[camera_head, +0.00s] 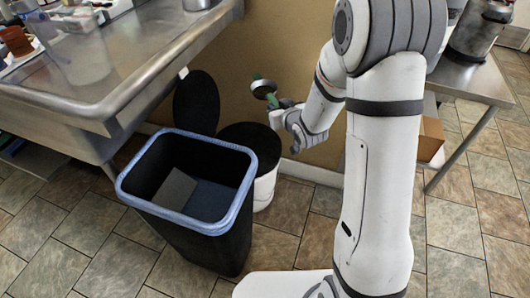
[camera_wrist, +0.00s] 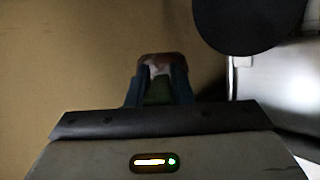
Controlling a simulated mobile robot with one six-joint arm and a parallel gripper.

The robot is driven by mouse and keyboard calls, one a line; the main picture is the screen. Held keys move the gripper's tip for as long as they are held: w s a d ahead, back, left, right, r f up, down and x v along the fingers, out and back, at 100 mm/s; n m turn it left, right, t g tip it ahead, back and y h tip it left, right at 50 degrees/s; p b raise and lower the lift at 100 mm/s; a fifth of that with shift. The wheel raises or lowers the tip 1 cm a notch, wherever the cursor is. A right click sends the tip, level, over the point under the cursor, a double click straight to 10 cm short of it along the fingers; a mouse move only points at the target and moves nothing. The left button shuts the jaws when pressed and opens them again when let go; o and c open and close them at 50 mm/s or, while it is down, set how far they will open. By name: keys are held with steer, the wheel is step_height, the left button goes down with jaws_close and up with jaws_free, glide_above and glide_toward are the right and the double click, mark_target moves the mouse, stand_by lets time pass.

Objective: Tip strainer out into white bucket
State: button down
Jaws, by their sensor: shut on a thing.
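My gripper (camera_head: 281,108) is shut on the strainer (camera_head: 263,88), beside the tan wall and above the bucket area. The strainer's small round rim and a green part show beyond the fingers. In the wrist view the green part (camera_wrist: 158,92) sits between my fingers (camera_wrist: 160,85). What the strainer holds is too small to tell. The white bucket (camera_head: 265,188) stands on the floor below my gripper, partly hidden by a black bin. A dark round surface (camera_head: 250,142) covers its top; I cannot tell whether this is a lid.
The black bin (camera_head: 186,243) with a blue rim stands in front of the bucket. An upright black disc (camera_head: 196,100) is behind the bin. A metal counter (camera_head: 120,60) is at the left. A metal table (camera_head: 475,80) with a pot (camera_head: 478,35) is at the right.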

steer(key=a+f+m+t+y+b, duration=0.1)
steer(key=f+m+t+y+b, duration=0.1)
steer(key=f+m+y, duration=0.2)
steer(key=a+f+m+t+y+b, duration=0.2)
steer(key=f+m, duration=0.9)
steer(key=m, duration=1)
steer(key=shift+w+a+t+y+b, duration=0.3)
steer(key=shift+t+y+b, duration=0.1)
steer(key=shift+y, duration=0.5)
stand_by(0.6)
